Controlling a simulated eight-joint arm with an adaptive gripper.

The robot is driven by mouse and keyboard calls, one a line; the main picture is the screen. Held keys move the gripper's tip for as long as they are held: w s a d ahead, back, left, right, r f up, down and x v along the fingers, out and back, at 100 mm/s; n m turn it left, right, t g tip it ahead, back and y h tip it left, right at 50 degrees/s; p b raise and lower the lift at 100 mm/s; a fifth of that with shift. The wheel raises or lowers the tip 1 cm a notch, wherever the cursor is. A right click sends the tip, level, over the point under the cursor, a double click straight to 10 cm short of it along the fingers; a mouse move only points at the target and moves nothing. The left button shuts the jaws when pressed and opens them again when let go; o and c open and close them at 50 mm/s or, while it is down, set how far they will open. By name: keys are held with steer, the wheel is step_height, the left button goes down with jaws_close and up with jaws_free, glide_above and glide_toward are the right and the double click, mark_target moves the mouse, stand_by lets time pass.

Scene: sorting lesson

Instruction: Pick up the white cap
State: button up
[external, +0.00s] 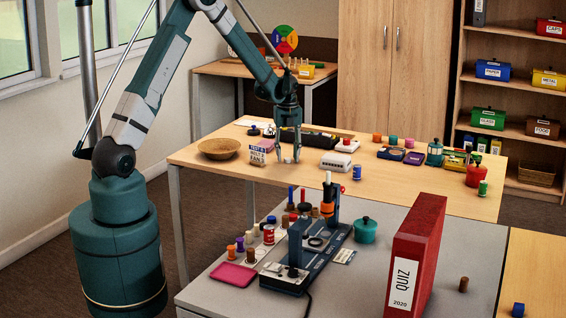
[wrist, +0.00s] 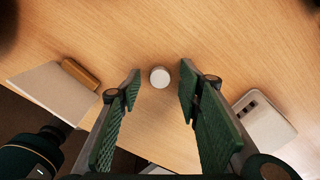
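A small round white cap (wrist: 160,77) lies on the wooden table in the wrist view. It sits just beyond my fingertips, in line with the gap between them. My gripper (wrist: 157,85) is open, its green padded fingers apart with nothing between them. In the external view, my gripper (external: 289,158) points down, low over the wooden table.
A white box with dark windows (wrist: 263,120) stands close on the right. A bowl (external: 219,148) lies farther left on the table (external: 400,190). The wood beyond the cap is clear.

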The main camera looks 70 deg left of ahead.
steer(key=shift+f, duration=0.35)
stand_by(0.3)
steer(key=c, duration=0.7)
